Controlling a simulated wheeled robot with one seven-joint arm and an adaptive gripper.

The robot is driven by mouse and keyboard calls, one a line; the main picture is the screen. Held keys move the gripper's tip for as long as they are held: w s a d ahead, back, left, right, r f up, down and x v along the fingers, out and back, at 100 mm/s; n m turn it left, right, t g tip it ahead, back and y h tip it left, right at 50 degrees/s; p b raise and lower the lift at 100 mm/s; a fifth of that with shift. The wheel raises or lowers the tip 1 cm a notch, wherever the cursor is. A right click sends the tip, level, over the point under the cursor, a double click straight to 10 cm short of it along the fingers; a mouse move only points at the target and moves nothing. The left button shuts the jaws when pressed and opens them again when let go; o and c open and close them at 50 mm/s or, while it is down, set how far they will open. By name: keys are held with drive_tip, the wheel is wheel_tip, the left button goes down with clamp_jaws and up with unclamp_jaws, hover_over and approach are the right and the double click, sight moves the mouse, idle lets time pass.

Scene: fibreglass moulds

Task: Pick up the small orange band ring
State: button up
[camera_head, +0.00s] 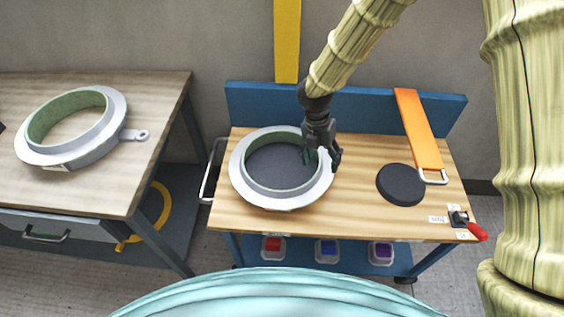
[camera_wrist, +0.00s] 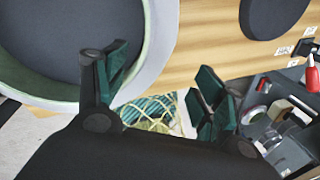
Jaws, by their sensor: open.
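No separate small orange ring shows clearly in either view. My gripper (camera_head: 321,158) hangs over the right rim of a white flanged ring mould (camera_head: 238,178) with a green inner wall, left of the orange band. In the wrist view my gripper (camera_wrist: 160,85) is open with nothing between its dark green pads. The white rim (camera_wrist: 160,45) shows beyond the left finger; whether they touch is unclear.
A second ring mould (camera_head: 38,153) sits on the left table (camera_head: 130,185). Several small bins (camera_head: 327,250) stand below. Wood between mould and disc is clear.

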drive_tip(key=w+r+n, duration=0.1)
drive_tip(key=w, duration=0.1)
hover_over(323, 176)
drive_tip(key=f, duration=0.5)
drive_tip(key=shift+a, duration=0.3)
drive_tip(key=shift+s+d+f+p, duration=0.15)
drive_tip(key=shift+f+p, duration=0.4)
drive_tip(key=shift+f, duration=2.15)
clamp_jaws()
